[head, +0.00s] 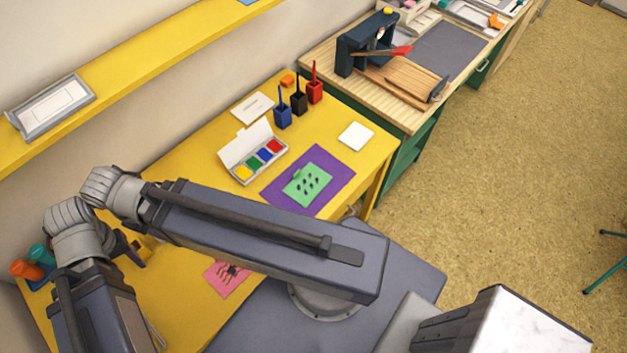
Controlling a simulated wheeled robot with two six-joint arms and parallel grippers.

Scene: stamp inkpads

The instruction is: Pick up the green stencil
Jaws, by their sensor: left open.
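The green stencil (307,184), a flat sheet with several dark cut-outs and a small raised tab, lies on a purple mat (337,164) on the yellow table. My left arm reaches across the lower left. My left gripper (133,247) shows only in part beside the arm links, over the left part of the table. It is open and well apart from the stencil, to its left. Whether anything is between its fingers is hard to see. My right gripper is not in view.
An open paint box (246,160) stands just left of the mat. Blue, black and red inkpots (283,117) with handles stand behind it. A white pad (356,136) lies to the right. A pink card (228,277) lies at the front. Orange and teal stamps (28,269) stand far left.

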